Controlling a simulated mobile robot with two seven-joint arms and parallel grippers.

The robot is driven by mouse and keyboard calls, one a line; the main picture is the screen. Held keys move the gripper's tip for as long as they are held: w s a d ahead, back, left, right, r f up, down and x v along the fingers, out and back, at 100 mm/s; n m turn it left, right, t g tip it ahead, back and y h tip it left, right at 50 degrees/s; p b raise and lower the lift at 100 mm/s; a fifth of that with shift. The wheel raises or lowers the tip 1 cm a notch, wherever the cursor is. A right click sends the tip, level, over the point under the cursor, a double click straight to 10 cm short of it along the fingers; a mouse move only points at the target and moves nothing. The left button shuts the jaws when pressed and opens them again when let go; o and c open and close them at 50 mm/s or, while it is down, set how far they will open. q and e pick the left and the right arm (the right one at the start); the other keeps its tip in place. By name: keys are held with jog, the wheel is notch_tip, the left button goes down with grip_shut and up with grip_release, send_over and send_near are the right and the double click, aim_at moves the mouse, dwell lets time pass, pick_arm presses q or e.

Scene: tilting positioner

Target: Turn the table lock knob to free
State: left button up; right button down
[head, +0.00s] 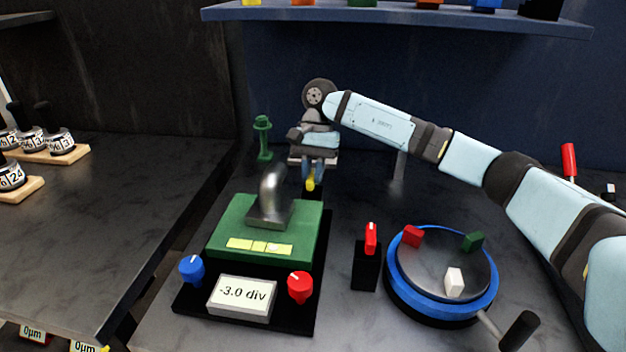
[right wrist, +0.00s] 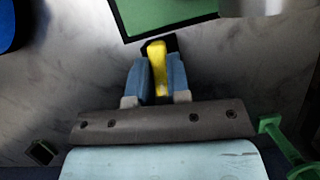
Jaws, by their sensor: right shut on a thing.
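A yellow knob (head: 310,184) on a small black block (head: 313,193) stands behind the far right corner of the green plate (head: 225,238). My right gripper (head: 314,172) reaches down over it from behind, its blue fingers shut on the knob. In the right wrist view the yellow knob (right wrist: 157,52) lies lengthwise between the two fingers (right wrist: 159,84), pointing toward the green plate (right wrist: 165,12). No label on the knob can be read. My left gripper is not in view.
A display (head: 242,297) reads -3.0 div, between a blue knob (head: 192,270) and a red knob (head: 300,287). A red lever on a black post (head: 366,265) and a blue-rimmed round table (head: 425,309) stand right. A green post (head: 264,140) is near my right gripper.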

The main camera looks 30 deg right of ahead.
jog(key=shift+n+b, duration=0.35)
jog(key=shift+n, duration=0.15)
jog(key=shift+h, duration=0.3)
jog(key=c, duration=1.1)
grip_release()
jog(key=v, duration=0.7)
jog(key=shift+w+r, duration=0.2)
jog(key=shift+r, duration=0.05)
